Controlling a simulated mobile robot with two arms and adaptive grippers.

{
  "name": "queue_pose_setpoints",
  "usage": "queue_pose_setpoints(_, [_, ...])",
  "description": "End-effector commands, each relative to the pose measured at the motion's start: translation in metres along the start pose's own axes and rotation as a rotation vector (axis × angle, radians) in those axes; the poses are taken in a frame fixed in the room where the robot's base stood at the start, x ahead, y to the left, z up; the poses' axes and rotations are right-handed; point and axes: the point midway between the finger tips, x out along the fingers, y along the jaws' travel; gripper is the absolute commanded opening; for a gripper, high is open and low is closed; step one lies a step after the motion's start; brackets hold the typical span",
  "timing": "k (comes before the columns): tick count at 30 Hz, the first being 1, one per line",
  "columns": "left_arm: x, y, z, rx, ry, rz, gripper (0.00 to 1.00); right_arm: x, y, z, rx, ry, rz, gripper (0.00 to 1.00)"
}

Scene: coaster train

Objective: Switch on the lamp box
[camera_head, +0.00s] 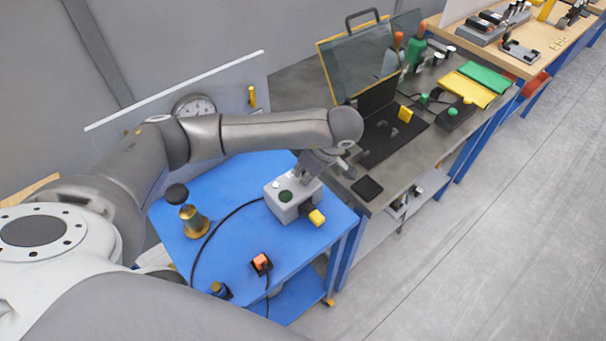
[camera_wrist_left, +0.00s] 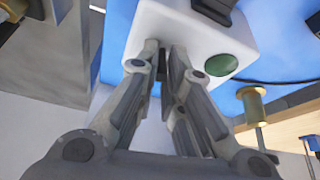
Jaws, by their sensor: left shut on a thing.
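The lamp box (camera_head: 284,211) is a light grey box on the blue table, with a round dark green lamp (camera_head: 285,196) and a small pale button on its top. A yellow plug sits at its near right side. My left gripper (camera_head: 301,178) reaches down onto the box's far top edge. In the left wrist view its fingers (camera_wrist_left: 163,62) are closed together at the white box (camera_wrist_left: 150,22), around a small dark part like a switch lever, mostly hidden by the fingers. The green lamp (camera_wrist_left: 221,65) looks unlit, right of the fingers. My right gripper is not in view.
A brass weight-like piece (camera_head: 194,222) with a black knob stands left of the box. A black cable curves from the box. A small red switch block (camera_head: 262,263) lies near the front edge. A grey workbench (camera_head: 372,188) with tools adjoins on the right.

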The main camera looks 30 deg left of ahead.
Motion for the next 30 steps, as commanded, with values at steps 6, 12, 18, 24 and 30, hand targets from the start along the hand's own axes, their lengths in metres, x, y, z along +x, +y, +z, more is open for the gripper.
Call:
queue_pose_setpoints(6, [0.001,0.0,0.007,-0.007,0.121,0.028,0.0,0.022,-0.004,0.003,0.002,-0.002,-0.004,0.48])
queue_pose_setpoints(12, [-0.001,-0.001,0.009,-0.012,0.184,0.037,0.0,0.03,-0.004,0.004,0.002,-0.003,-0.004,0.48])
queue_pose_setpoints(18, [-0.002,-0.002,0.009,-0.013,0.204,0.039,0.0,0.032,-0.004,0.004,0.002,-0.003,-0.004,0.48])
queue_pose_setpoints(24, [-0.002,-0.002,0.009,-0.013,0.205,0.038,0.0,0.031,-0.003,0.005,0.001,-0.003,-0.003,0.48])
queue_pose_setpoints(30, [-0.002,-0.002,0.009,-0.013,0.205,0.038,0.19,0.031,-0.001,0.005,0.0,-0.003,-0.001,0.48])
